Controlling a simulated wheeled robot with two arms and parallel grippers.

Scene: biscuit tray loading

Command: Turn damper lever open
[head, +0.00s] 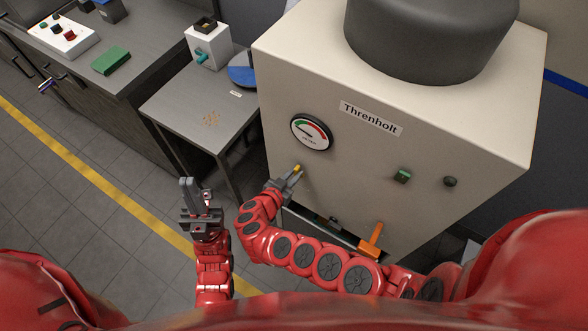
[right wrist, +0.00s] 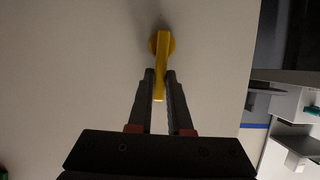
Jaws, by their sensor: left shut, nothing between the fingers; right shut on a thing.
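The damper lever is a small yellow handle (right wrist: 161,68) on a round yellow hub, on the cream front panel of the machine labelled Threnholt. It also shows in the head view (head: 298,168), below the round gauge. My right gripper (head: 293,174) is at the lever. In the right wrist view its two fingers (right wrist: 160,90) are on either side of the handle, shut on it. My left gripper (head: 195,183) is shut and empty, above the floor to the left of the machine.
The gauge (head: 311,133), a green button (head: 402,176) and a dark knob (head: 450,181) are on the panel. An orange handle (head: 372,239) sticks out low on the machine. A grey side table (head: 178,108) stands left. The floor around my left gripper is clear.

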